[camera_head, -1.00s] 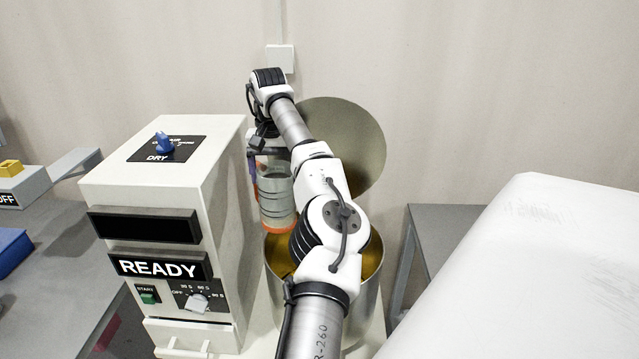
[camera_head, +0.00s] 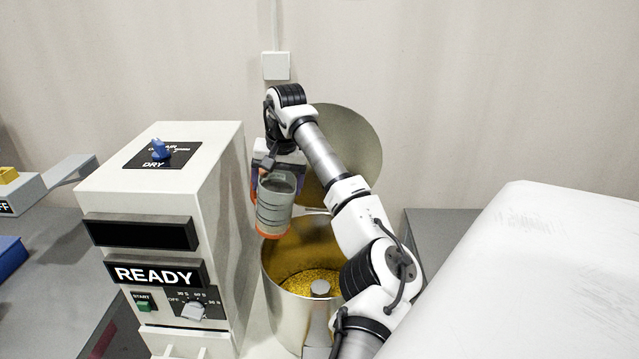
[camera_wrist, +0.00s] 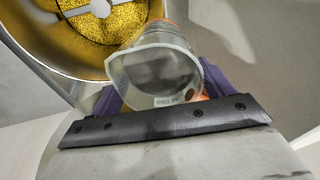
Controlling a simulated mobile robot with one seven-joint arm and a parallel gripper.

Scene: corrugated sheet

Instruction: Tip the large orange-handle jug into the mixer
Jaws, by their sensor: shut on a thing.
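The jug (camera_head: 275,207) is a clear grey cylinder with dark bands and an orange lower end. It leans slightly over the back left rim of the mixer bowl (camera_head: 272,275). My gripper (camera_head: 278,165) is shut on it near its upper part. In the wrist view the jug's open mouth (camera_wrist: 155,72) faces the camera, between the purple fingers of my gripper (camera_wrist: 160,92). I see no yellow grains inside it. The bowl is metal and open, with yellow grains (camera_head: 312,282) around a central hub. The orange handle is mostly hidden.
The mixer's white control box (camera_head: 160,215) stands close left of the jug, its display reading READY. The round raised lid (camera_head: 350,150) is behind the bowl. A large white surface (camera_head: 530,270) fills the right. A grey bench (camera_head: 50,260) is at the left.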

